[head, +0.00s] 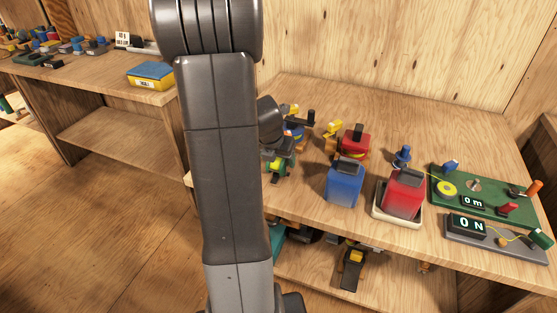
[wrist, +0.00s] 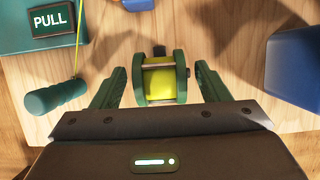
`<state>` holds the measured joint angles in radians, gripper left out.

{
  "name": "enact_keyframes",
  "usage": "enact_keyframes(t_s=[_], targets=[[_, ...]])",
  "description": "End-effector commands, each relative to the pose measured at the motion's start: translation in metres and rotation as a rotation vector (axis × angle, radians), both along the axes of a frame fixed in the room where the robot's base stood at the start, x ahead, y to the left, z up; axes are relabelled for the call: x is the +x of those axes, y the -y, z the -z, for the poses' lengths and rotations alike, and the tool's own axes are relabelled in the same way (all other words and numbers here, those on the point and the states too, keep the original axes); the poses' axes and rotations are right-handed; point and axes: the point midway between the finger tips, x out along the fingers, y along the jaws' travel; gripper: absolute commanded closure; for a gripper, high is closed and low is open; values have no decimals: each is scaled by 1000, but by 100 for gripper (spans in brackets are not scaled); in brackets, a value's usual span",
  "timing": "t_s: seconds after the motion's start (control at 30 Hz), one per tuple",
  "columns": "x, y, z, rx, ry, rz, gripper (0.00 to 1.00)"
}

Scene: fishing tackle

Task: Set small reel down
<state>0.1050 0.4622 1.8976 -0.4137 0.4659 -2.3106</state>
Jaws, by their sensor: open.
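The small reel (wrist: 160,80) has green side plates and a yellow spool. In the wrist view it stands on the wooden bench top, between the two fingers of my gripper (wrist: 161,85). The fingers are open, with a gap visible on each side of the reel. In the head view my arm hides much of this area. Green and dark parts show just right of it, but I cannot tell reel from gripper there.
A green PULL box (wrist: 50,25) and a green handle (wrist: 55,96) lie left of the reel. A blue block (wrist: 295,62) stands at right. In the head view, a red block (head: 403,193) and a green board (head: 440,186) stand farther right.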

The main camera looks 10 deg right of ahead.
Motion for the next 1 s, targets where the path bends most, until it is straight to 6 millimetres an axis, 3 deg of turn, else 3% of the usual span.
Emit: enact_keyframes(t_s=[0.03, 0.2, 0.43, 0.63, 1.0], targets=[[-3, -3, -14, -1, 4, -1, 31], [-14, -10, -46, 0, 5, -2, 31], [-26, -18, -79, 0, 3, -2, 31], [-31, -21, -90, 0, 1, 0, 31], [-31, -21, -91, 0, 0, 0, 31]])
